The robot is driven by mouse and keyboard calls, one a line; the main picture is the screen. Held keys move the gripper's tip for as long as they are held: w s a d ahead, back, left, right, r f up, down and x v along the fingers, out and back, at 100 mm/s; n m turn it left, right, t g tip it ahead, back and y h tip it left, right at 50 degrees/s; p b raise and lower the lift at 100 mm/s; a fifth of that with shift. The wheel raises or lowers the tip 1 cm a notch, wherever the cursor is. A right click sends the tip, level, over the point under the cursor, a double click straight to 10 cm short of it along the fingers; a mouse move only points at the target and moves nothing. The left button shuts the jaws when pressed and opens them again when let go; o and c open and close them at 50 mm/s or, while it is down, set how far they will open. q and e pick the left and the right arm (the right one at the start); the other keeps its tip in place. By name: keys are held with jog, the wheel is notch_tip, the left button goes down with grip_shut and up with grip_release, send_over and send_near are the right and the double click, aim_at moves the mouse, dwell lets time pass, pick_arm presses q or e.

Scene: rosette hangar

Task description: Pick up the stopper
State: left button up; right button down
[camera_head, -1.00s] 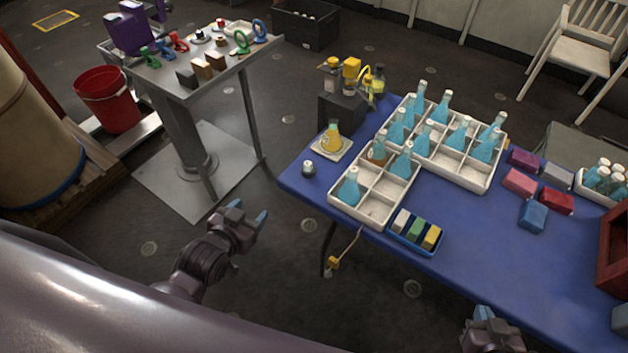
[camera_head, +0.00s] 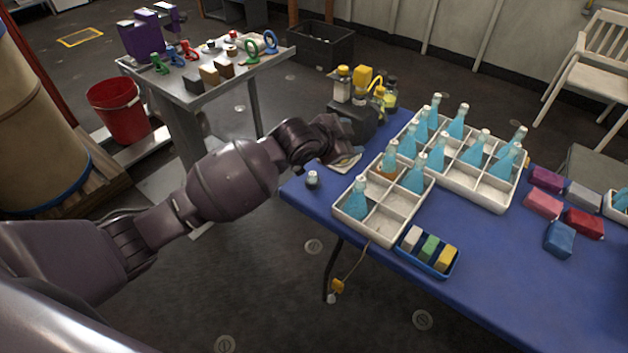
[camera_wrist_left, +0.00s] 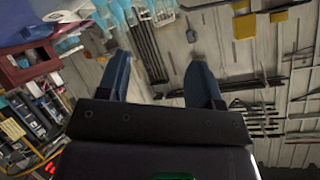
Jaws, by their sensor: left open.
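A small dark piece with a pale top (camera_head: 312,180), which looks like the stopper, stands at the left corner of the blue table (camera_head: 480,262). My left gripper (camera_head: 345,136) is above that corner, beyond and to the right of the piece and apart from it. The arm hides most of its fingers. In the left wrist view the two blue fingers (camera_wrist_left: 160,68) are apart with nothing between them. The yellow flask is hidden behind my gripper; an edge of its white tile (camera_head: 347,166) shows below. My right gripper is not in view.
White divided crates (camera_head: 380,240) with several blue bottles (camera_head: 357,200) stand right of the gripper. A blue tray (camera_head: 408,258) with coloured blocks lies in front. Yellow-topped bottles (camera_head: 342,84) stand behind on a dark box. A grey stand (camera_head: 205,95) is at the left.

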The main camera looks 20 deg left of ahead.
pick_arm(q)
jog(key=w+f+m+g+y+b, duration=0.1)
jog(key=w+f+m+g+b, duration=0.15)
jog(key=w, duration=0.25)
jog(key=m+g+y+b, duration=0.2)
jog(key=m+g+y, duration=0.3)
jog(key=m+g, duration=0.3)
send_near(312, 173)
jog(key=shift+n+g, duration=0.25)
jog(key=shift+n, duration=0.1)
jog(key=f, duration=0.2)
jog(key=w+f+b, duration=0.1)
jog(key=f, duration=0.1)
jog(key=shift+d, duration=0.15)
jog(key=f, duration=0.3)
jog(key=f+b, duration=0.1)
jog(key=f, duration=0.1)
jog(key=shift+s, duration=0.4)
jog(key=shift+f, duration=0.25)
jog(key=shift+r, duration=0.15)
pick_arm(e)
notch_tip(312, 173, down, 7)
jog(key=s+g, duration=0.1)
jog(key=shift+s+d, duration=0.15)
pick_arm(q)
jog(key=shift+c, duration=0.7)
jog(key=c, duration=0.9)
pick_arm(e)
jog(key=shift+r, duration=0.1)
